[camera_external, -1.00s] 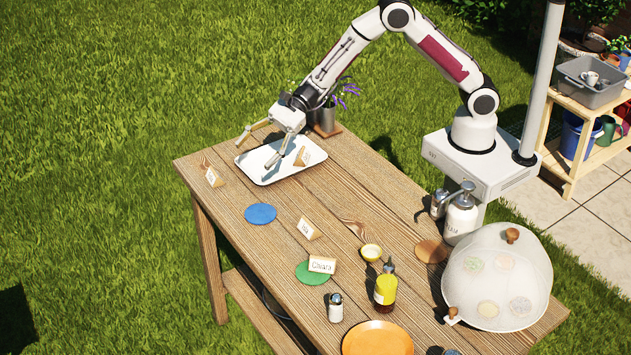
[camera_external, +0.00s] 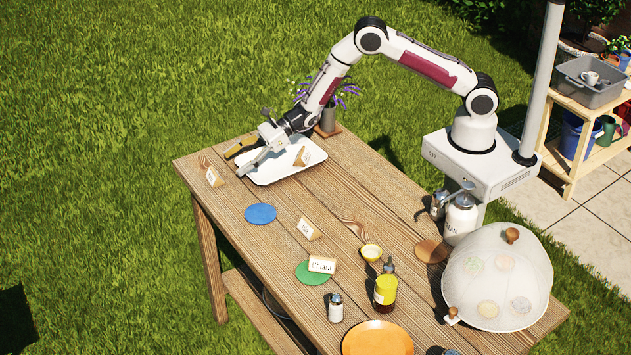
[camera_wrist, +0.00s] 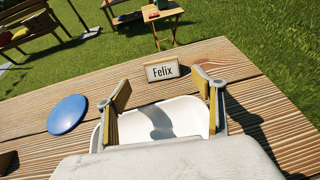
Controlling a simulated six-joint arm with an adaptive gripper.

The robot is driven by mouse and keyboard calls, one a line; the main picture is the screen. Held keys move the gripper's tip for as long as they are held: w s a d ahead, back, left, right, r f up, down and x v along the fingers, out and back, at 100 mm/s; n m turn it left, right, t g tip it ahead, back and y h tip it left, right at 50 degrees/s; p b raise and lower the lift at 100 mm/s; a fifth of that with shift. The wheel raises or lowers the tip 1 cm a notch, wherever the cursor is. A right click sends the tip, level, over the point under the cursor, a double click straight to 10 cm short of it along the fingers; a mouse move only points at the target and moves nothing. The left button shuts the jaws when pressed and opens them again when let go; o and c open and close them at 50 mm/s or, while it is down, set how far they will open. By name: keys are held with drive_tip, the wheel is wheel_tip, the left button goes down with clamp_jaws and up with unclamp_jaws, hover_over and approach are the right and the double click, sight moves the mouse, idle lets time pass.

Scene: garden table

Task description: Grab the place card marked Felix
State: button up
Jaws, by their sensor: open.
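The place card marked Felix (camera_wrist: 162,72) is a small wooden block with a white face, standing upright on the table; its name reads clearly in the wrist view. In the external view, the card at the table's far left corner (camera_external: 213,176) appears to be it, its text too small to read. My gripper (camera_external: 238,162) is open and empty, reaching over the white tray's left end toward that card. In the wrist view, the card stands beyond my spread fingers (camera_wrist: 162,88), between their tips, with a gap and nothing touching.
The white tray (camera_wrist: 175,110) lies under my fingers and holds another card (camera_external: 302,157). A blue disc (camera_external: 260,214), a card (camera_external: 308,229) and a card marked Chiara (camera_external: 321,265) by a green disc (camera_external: 308,272) stand nearer. A flower pot (camera_external: 328,120) stands behind my wrist.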

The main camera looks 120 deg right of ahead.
sight(217, 173)
drive_tip(key=shift+x, duration=1.3)
drive_tip(key=shift+x, duration=2.6)
drive_tip(key=shift+d, duration=0.15)
drive_tip(key=c, duration=1.1)
